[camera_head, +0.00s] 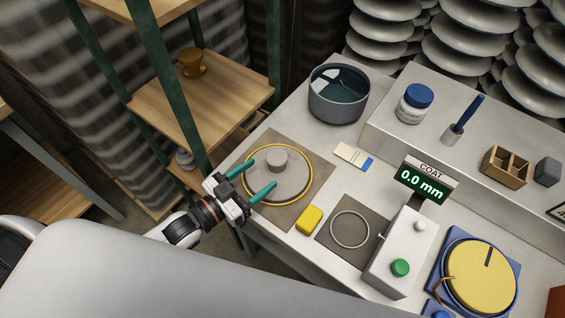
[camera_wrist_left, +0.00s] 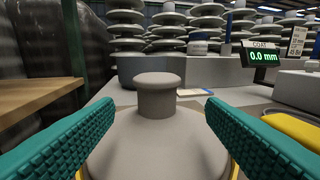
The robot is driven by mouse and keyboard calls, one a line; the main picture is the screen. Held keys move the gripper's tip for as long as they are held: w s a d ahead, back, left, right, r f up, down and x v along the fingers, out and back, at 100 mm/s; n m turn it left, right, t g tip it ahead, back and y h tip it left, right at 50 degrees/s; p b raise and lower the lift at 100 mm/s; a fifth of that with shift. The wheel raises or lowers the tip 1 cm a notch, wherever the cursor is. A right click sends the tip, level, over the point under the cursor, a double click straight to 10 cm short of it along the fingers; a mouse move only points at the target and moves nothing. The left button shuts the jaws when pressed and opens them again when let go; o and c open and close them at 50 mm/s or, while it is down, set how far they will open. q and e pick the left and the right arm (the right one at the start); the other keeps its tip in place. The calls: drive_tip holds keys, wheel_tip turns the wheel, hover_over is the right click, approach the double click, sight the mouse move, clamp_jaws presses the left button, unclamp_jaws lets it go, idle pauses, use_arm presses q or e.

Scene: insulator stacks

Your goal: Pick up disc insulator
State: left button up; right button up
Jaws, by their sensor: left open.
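The disc insulator (camera_head: 292,187) is a round grey disc with a raised knob on top, lying inside a yellow ring on a brown mat (camera_head: 317,165) at the left of the bench. In the left wrist view the knob of the disc insulator (camera_wrist_left: 157,96) stands upright, centred between my fingers. My left gripper (camera_head: 255,177) is open, its two teal fingers spread over the near left part of the disc. In the left wrist view the left gripper's fingers (camera_wrist_left: 158,125) lie either side of the knob, with gaps; nothing is held. My right gripper is not in view.
A dark pot (camera_head: 338,98) stands behind the disc. A yellow block (camera_head: 309,220) and a thin ring (camera_head: 350,230) lie to its right, near a box with a green button (camera_head: 400,267). A display (camera_head: 425,181) reads 0.0 mm. A wooden shelf (camera_head: 205,110) stands at left.

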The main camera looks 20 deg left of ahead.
sight(283, 154)
use_arm(q)
drive_tip(key=x, duration=0.2)
drive_tip(key=shift+w+d+r, duration=0.1)
drive_tip(key=shift+w+d, duration=0.05)
drive_tip(key=shift+w, duration=0.1)
drive_tip(key=shift+w+d, duration=0.2)
drive_tip(key=shift+w, duration=0.1)
drive_tip(key=p+x, duration=0.1)
drive_tip(key=x, duration=0.4)
drive_tip(key=shift+w+a, duration=0.1)
drive_tip(key=shift+a, duration=0.05)
drive_tip(key=shift+w, duration=0.2)
clamp_jaws()
drive_tip(key=shift+r+p, duration=0.15)
drive_tip(key=shift+p, duration=0.15)
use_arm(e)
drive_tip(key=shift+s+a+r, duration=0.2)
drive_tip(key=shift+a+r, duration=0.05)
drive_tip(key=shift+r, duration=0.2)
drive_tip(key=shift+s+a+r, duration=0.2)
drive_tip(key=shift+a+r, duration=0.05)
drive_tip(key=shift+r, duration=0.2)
